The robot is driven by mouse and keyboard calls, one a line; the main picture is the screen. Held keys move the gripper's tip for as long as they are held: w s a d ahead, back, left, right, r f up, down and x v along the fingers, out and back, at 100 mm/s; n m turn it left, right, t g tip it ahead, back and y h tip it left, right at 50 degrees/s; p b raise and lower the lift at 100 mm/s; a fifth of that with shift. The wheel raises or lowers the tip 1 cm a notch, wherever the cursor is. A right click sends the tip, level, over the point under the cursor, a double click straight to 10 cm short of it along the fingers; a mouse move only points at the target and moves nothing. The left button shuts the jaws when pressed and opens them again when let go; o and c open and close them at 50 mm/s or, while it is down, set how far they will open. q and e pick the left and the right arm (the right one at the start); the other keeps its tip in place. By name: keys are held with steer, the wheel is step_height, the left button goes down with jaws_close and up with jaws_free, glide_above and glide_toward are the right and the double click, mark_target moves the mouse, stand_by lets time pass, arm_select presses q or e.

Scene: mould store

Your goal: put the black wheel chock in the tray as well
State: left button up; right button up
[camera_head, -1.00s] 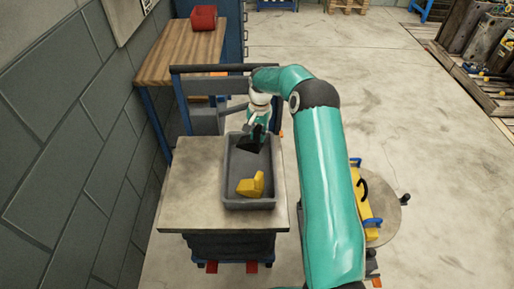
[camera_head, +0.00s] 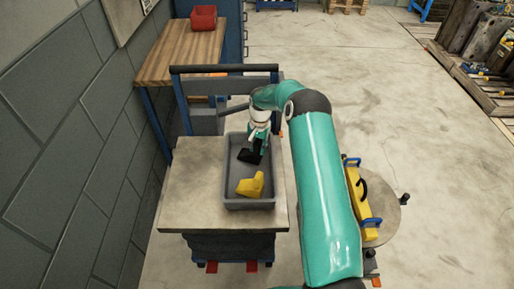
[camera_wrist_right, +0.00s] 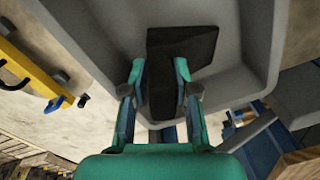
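The black wheel chock (camera_head: 250,156) is inside the grey tray (camera_head: 231,197), towards its far end. My right gripper (camera_head: 258,144) reaches down over the tray from the right. In the right wrist view the chock (camera_wrist_right: 190,47) lies between the two fingers of the gripper (camera_wrist_right: 160,72), which are shut on its narrow part. I cannot tell whether the chock touches the tray floor. A yellow wheel chock (camera_head: 251,185) lies in the near part of the tray, apart from the black one. My left gripper is not in view.
The tray stands on a grey-topped cart (camera_head: 190,200) with a dark push handle (camera_head: 223,69) at its far end. A wooden bench (camera_head: 180,52) with a red bin (camera_head: 203,17) is beyond. A round table (camera_head: 388,222) with a yellow item (camera_head: 353,190) is at right.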

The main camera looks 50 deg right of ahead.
steer(key=shift+o, duration=1.1)
steer(key=shift+r, duration=0.1)
steer(key=r, duration=1.2)
steer(key=shift+s, duration=0.3)
